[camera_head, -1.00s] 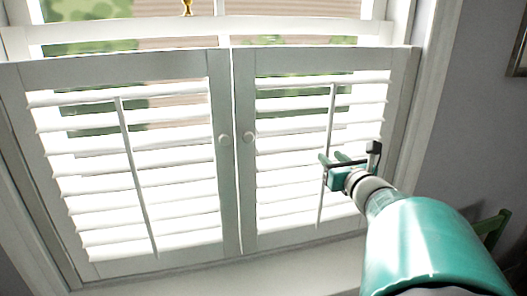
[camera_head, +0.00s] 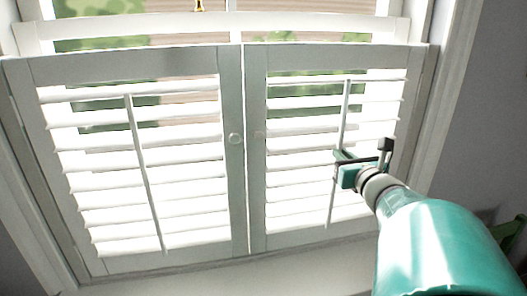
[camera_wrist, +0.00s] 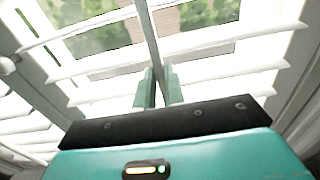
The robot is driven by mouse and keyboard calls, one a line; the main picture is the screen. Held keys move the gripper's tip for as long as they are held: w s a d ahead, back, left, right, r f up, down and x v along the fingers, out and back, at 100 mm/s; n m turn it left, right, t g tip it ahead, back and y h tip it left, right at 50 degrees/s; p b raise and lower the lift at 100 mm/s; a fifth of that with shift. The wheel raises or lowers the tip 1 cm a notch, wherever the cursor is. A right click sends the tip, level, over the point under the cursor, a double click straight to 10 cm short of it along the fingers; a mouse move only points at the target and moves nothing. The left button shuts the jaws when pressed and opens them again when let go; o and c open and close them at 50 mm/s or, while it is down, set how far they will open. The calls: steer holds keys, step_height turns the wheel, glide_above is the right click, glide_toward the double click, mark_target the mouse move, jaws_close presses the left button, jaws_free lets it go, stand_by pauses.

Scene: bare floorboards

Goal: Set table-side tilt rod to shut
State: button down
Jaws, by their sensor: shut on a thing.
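The right shutter panel has a thin grey upright tilt rod (camera_head: 346,110) in front of its white louvres (camera_head: 290,165). My gripper (camera_head: 340,157) is shut on this rod, a little below its middle. In the wrist view the rod (camera_wrist: 147,30) runs down between the two green fingers of my gripper (camera_wrist: 159,86). The louvres are open, with bright light and greenery showing between them. The left panel has its own tilt rod (camera_head: 143,175), which nothing touches. My fingers hide a short part of the right rod.
The window sill (camera_head: 230,268) runs below. A bare grey wall (camera_head: 480,130) is at the right, and part of a green chair (camera_head: 512,235) shows at the lower right.

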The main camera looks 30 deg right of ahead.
mark_target(342, 140)
steer(key=shift+r, duration=1.9)
steer(key=c, duration=1.5)
jaws_free()
steer(key=shift+s+f, duration=0.1)
steer(key=shift+f, duration=0.05)
